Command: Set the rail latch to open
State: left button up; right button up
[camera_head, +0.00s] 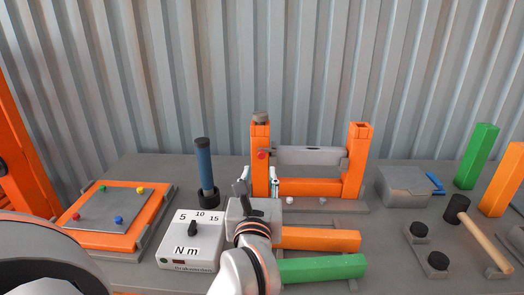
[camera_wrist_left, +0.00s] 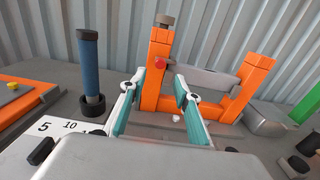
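An orange frame with two upright posts (camera_head: 358,160) stands at the back middle. A grey bar (camera_head: 312,158) spans the posts, with a small dark mark on its top edge; I cannot tell for sure which part is the latch or how it is set. A red knob (camera_head: 262,155) sits on the left post, and also shows in the left wrist view (camera_wrist_left: 160,63). My left gripper (camera_head: 260,183) is in front of the left post's lower part. Its teal-lined fingers (camera_wrist_left: 159,88) are apart with nothing held between them. My right gripper is in neither view.
A blue-handled tool (camera_head: 204,165) stands upright left of the frame. A torque box (camera_head: 190,240) is in front of it, beside an orange-rimmed tray (camera_head: 150,205). Orange (camera_head: 320,239) and green (camera_head: 322,268) beams lie in front. A grey box (camera_head: 403,187) and a mallet (camera_head: 478,235) are at right.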

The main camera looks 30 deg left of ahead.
aim_at(261, 155)
pick_arm(q)
jog(key=x, duration=0.6)
jog(key=shift+w+a+r, duration=0.15)
jog(key=shift+w+a, duration=0.05)
jog(key=shift+w, duration=0.1)
jog(key=shift+w+a, duration=0.25)
jog(key=shift+w, duration=0.2)
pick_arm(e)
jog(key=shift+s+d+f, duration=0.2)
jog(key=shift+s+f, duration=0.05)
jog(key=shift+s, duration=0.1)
pick_arm(q)
grip_shut()
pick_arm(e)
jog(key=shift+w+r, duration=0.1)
